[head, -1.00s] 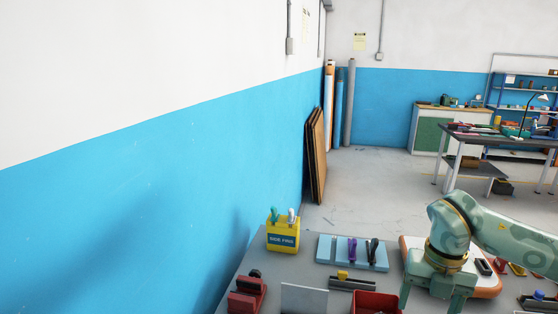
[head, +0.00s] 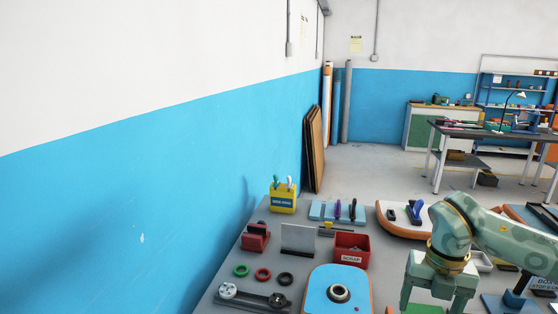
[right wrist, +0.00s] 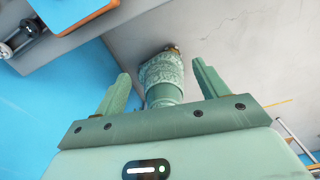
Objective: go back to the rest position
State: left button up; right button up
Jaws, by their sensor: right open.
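My left gripper is in neither view.
The bench holds a yellow box (head: 284,203), a red scrap bin (head: 352,249), a blue-topped board (head: 320,296), several rings and a red clamp-like block (head: 256,237). A blue and white wall (head: 120,215) runs along the left. Open floor (head: 375,170) lies behind the bench.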

jog(key=w+a+f+y, duration=0.1)
jog(key=a+f+y, duration=0.45)
jog(key=a, duration=0.25)
jog(key=a+f+y, duration=0.5)
jog(key=a+y, duration=0.1)
jog(key=a, duration=0.2)
notch_tip(320, 180, down, 14)
jog(key=w+d+m+t, duration=0.2)
jog(key=m+t, duration=0.8)
jog(key=m, duration=0.3)
jog(key=s+d+f+m+g+h, duration=0.1)
jog(key=s+d+f+m+h, duration=0.35)
jog(key=s+f, duration=0.55)
jog(key=s+d+f+m+g+h, duration=0.1)
jog(key=s+d+f+m+h, duration=0.4)
jog(key=s+f, duration=0.55)
jog(key=s+f+m+g+h, duration=0.1)
jog(key=s+f, duration=0.4)
jog(key=s, duration=0.9)
jog(key=s+d+f+m+g+h, duration=0.1)
jog(key=s+f+m+g, duration=0.3)
jog(key=s, duration=1)
jog(key=shift+f+g, duration=0.75)
jog(key=shift+g, duration=0.35)
